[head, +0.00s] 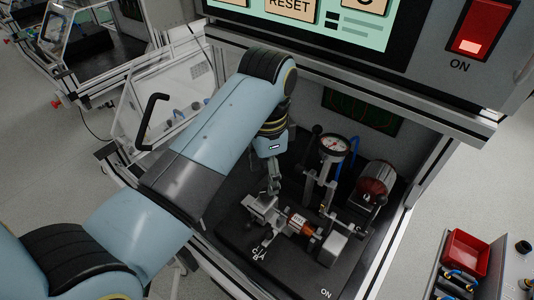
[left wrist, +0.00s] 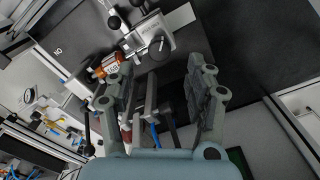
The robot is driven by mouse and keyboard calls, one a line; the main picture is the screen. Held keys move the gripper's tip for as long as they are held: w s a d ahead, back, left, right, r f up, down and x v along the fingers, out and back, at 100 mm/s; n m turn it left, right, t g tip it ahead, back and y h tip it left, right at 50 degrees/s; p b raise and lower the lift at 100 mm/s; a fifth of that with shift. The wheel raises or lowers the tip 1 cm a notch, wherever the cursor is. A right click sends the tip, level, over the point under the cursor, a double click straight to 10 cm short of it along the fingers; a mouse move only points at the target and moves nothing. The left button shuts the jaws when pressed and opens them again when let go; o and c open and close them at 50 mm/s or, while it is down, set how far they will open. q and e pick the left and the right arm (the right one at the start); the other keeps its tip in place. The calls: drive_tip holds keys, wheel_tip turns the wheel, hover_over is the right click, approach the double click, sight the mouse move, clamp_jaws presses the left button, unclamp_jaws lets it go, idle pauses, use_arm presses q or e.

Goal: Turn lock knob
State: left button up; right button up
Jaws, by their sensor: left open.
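My left gripper (head: 273,185) reaches down into the test cabinet from the left in the head view. In the left wrist view its two fingers (left wrist: 160,88) are spread apart with nothing held between them. A metal clamp block (head: 262,212) stands below the fingertips in the head view. In the left wrist view, a round dark knob (left wrist: 159,47) shows on that block, beyond the fingertips and apart from them. A copper-coloured stator with a white label (head: 298,221) sits beside the block; it also shows in the left wrist view (left wrist: 107,67). My right gripper is not in view.
A dial gauge (head: 334,146) on a post and a dark red cylinder (head: 377,180) stand behind and right of the stator. A red bin (head: 466,252) is outside the cabinet at right.

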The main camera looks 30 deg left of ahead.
use_arm(q)
wheel_tip(320, 180, up, 7)
drive_tip(key=shift+f, duration=0.2)
idle(0.5)
